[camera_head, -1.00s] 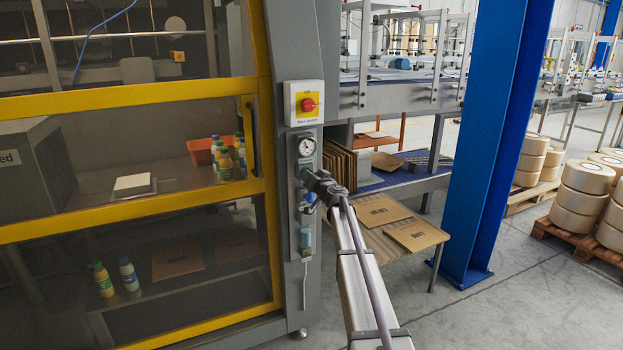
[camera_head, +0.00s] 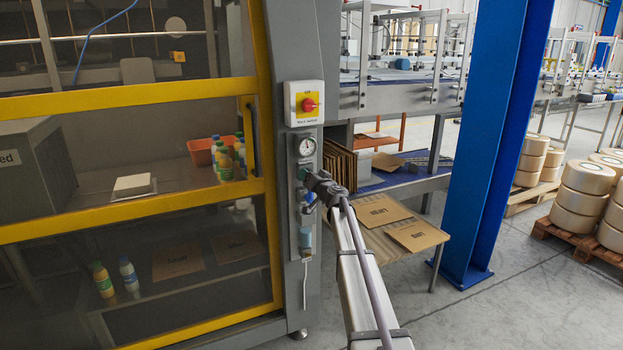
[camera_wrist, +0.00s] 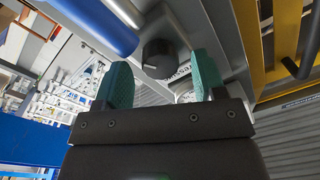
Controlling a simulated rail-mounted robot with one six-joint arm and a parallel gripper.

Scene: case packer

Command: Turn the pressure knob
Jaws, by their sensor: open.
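The pressure knob (camera_wrist: 159,58) is a dark round knob with a pale mark, seen in the wrist view just beyond my fingertips. My gripper (camera_wrist: 158,82) is open, with one green finger on each side of the view and the knob between and ahead of them. I cannot tell whether the fingers touch it. In the head view my gripper (camera_head: 304,184) is at the grey panel post, below the round pressure gauge (camera_head: 307,146). The arm hides the knob there.
A red switch on a yellow plate (camera_head: 307,104) sits above the gauge. A blue cylinder (camera_wrist: 98,22) is close to the left finger in the wrist view. The yellow-framed guard door (camera_head: 262,150) is left of the panel, and a blue column (camera_head: 497,140) stands to the right.

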